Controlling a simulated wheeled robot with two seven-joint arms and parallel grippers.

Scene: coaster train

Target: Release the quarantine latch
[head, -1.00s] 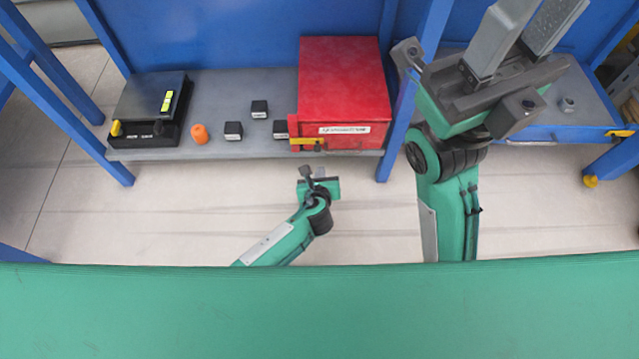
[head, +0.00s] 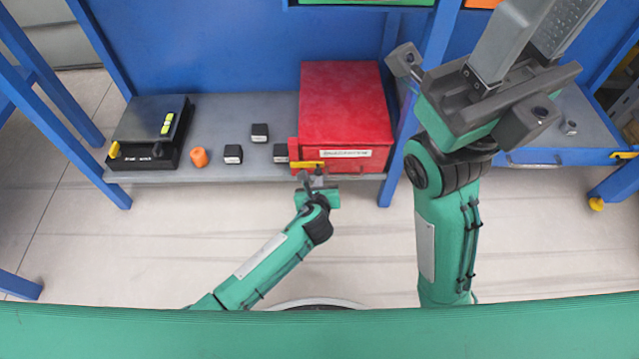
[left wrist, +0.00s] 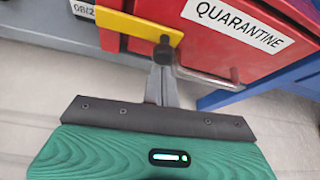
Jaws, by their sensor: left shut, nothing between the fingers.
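The red quarantine box (head: 345,105) stands on the grey shelf; its white label reads QUARANTINE in the left wrist view (left wrist: 240,25). A yellow latch bar (head: 308,165) lies across its front left corner, also showing in the left wrist view (left wrist: 135,22).
Several black blocks (head: 233,154) and an orange piece (head: 199,158) sit on the shelf left of the box. A black device (head: 150,135) with a yellow knob stands at the shelf's left end. A blue post (head: 405,130) rises right of the box. The floor in front is clear.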

